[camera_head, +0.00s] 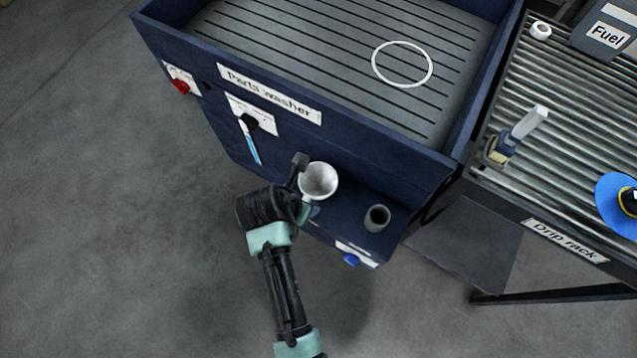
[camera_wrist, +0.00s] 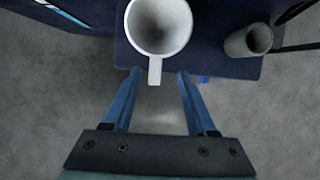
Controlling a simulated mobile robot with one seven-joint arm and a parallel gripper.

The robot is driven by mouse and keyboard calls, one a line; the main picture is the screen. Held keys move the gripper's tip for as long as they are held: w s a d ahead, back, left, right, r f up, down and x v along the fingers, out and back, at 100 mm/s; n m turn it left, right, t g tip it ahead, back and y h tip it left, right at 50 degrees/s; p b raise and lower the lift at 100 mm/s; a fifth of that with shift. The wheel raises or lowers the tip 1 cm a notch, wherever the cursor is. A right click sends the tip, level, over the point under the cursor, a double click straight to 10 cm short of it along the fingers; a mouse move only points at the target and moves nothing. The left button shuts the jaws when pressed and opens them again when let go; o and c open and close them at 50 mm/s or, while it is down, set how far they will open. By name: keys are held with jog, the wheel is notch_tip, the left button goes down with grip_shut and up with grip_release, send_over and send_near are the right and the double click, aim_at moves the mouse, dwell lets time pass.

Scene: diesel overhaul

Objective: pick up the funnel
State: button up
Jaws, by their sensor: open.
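The funnel (camera_head: 319,179) is a pale grey-white cone in front of the parts washer, above its low front shelf. In the wrist view the funnel (camera_wrist: 159,24) shows its round mouth at the top, with a short pale tab or handle pointing toward my gripper. My gripper (camera_wrist: 156,74) is open, its two blue fingers on either side of the end of that tab. I cannot tell whether either finger touches it. In the head view my gripper (camera_head: 308,208) is mostly hidden by my wrist and the funnel.
A grey cup (camera_head: 377,218) stands on the shelf to the right of the funnel; it also shows in the wrist view (camera_wrist: 247,41). The dark blue parts washer (camera_head: 385,150) rises behind. The drip rack (camera_head: 530,110) is at the right. Open floor lies left.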

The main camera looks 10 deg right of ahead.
aim_at(313, 193)
jog(key=x, duration=0.2)
jog(key=b+x, duration=0.1)
jog(key=x, duration=0.1)
jog(key=shift+w+a+f, duration=0.1)
jog(key=shift+w+f, duration=0.2)
jog(key=shift+w, duration=0.2)
jog(key=shift+c, duration=0.3)
grip_shut()
dwell(0.6)
